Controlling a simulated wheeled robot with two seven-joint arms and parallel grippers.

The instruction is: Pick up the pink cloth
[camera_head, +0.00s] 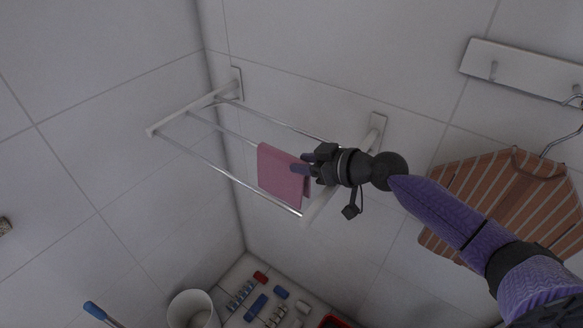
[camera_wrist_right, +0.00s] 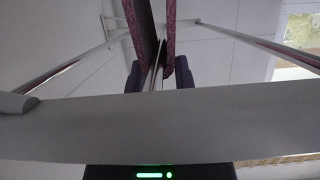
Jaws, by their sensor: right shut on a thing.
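The pink cloth (camera_head: 278,174) hangs folded over a rail of the wall rack (camera_head: 228,171), near the rack's right end. My right gripper (camera_head: 304,166) reaches in from the right and is shut on the cloth's right edge. In the right wrist view, the two layers of the cloth (camera_wrist_right: 140,28) hang on either side of a thin rail, between the dark fingers of my right gripper (camera_wrist_right: 158,74). A grey bar crosses the lower part of that view and hides part of the gripper. My left gripper is not in view.
A white bucket (camera_head: 192,308) stands below, beside several small blue, red and grey items (camera_head: 257,305). The wall left of the rack is bare.

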